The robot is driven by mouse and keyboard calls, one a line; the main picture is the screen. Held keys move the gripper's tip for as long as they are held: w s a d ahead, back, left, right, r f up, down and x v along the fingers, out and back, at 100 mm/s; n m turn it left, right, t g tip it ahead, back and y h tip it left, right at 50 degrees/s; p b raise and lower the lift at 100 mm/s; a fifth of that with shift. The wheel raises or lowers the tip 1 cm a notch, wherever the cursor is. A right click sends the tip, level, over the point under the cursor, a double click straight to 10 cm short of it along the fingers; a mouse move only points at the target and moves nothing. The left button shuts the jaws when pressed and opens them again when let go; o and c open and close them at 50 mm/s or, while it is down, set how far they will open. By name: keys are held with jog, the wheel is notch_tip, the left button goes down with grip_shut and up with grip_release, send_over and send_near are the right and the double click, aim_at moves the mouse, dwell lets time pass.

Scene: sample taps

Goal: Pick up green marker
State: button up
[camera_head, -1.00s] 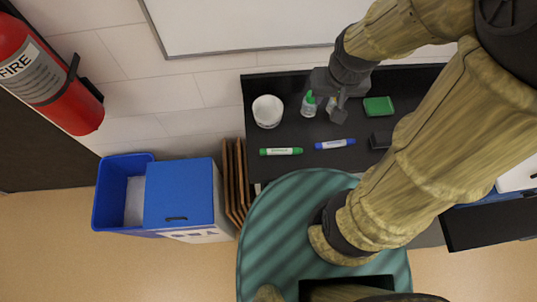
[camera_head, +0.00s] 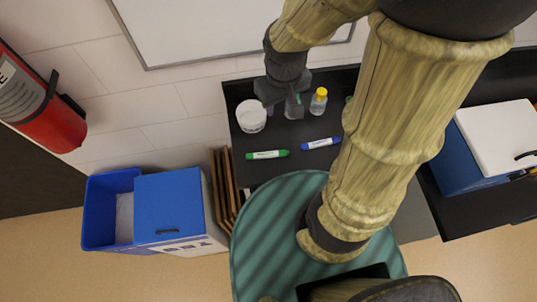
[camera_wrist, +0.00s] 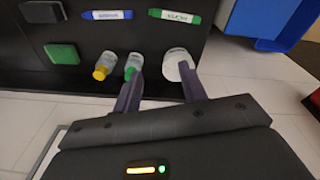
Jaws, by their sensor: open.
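The green marker (camera_head: 267,154) lies flat on the black tabletop, left of the blue marker (camera_head: 321,143) in the head view. In the wrist view the green marker (camera_wrist: 174,16) is at the top, right of the blue marker (camera_wrist: 107,15). My gripper (camera_head: 290,108) is open and empty. It is above the back part of the table, behind the green marker and to its right in the head view. In the wrist view my gripper's fingers (camera_wrist: 160,75) are spread beside a green-capped bottle (camera_wrist: 134,65) and the white cup, with the marker beyond them.
A white cup (camera_head: 251,116) and a yellow-capped bottle (camera_head: 318,102) stand on the black table (camera_head: 262,174) near my gripper. A green block (camera_wrist: 62,54) and a dark block (camera_wrist: 43,12) lie at the left in the wrist view. A blue bin (camera_head: 100,215) stands on the floor at the left.

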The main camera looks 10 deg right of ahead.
jog(key=a+f+n+g+h+b, duration=0.1)
jog(key=a+f+n+h+b, duration=0.1)
jog(key=a+n, duration=0.5)
jog(key=a+f+n+h+b, duration=0.2)
jog(key=a+f+n+b, duration=0.1)
jog(key=a+n, duration=0.3)
jog(key=shift+w+a+f+n+g, duration=0.15)
jog(key=shift+a+f+n+g, duration=0.25)
jog(key=shift+a+f, duration=0.55)
send_over(253, 155)
jog(key=a, duration=0.2)
notch_tip(253, 155, down, 11)
jog(key=shift+a+f, duration=0.1)
jog(key=shift+a, duration=0.05)
jog(key=shift+f, duration=0.1)
jog(key=x, duration=0.5)
jog(key=shift+w, duration=0.1)
